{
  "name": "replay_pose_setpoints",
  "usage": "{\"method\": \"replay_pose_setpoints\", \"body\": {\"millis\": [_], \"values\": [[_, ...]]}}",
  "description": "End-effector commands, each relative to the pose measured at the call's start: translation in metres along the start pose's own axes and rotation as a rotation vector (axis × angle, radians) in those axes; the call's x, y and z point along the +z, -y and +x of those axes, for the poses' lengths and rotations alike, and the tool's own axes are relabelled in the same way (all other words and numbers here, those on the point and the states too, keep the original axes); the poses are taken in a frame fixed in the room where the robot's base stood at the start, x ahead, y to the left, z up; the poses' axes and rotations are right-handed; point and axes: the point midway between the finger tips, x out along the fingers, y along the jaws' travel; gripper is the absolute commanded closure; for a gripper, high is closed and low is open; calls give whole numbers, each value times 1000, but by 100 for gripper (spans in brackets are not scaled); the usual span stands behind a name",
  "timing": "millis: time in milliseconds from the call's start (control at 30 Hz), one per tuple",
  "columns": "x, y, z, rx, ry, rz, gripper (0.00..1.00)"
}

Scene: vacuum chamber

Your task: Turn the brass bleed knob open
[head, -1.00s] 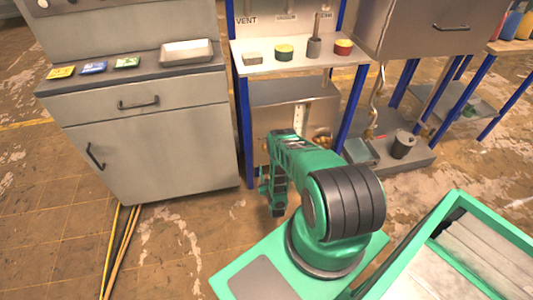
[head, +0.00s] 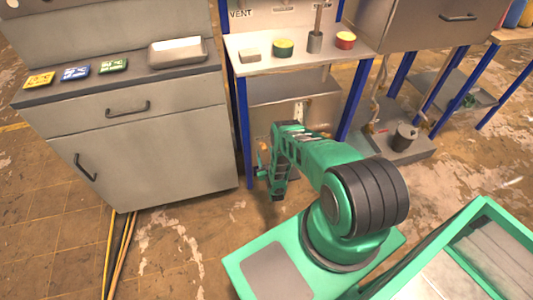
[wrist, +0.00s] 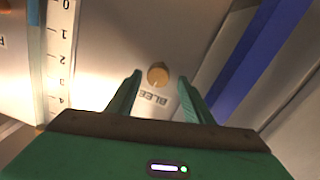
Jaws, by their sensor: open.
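The round brass bleed knob (wrist: 158,74) shows in the wrist view on a pale panel, with a partly hidden upside-down label (wrist: 155,98) reading "BLEE" beside it. My gripper (wrist: 160,77) is open. Its two green fingers point at the panel, and the knob appears between their tips in the picture. I cannot tell whether the fingers reach around the knob or stop short of it. In the head view my gripper (head: 271,180) is low in front of the blue-legged bench, and the knob cannot be made out with certainty.
A numbered scale (wrist: 60,50) stands left of the knob, and a blue post (wrist: 262,45) stands to the right. The blue-legged bench (head: 265,55) holds several small items. A grey cabinet (head: 140,150) stands to its left. Open floor lies between cabinet and my base.

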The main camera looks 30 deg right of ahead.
Motion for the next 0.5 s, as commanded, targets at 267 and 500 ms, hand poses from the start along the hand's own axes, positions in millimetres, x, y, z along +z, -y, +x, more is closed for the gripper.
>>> {"method": "replay_pose_setpoints", "body": {"millis": [267, 500], "values": [[2, -7, 1, 8, 2, -1, 56], [2, -9, 1, 11, 3, 0, 94]]}}
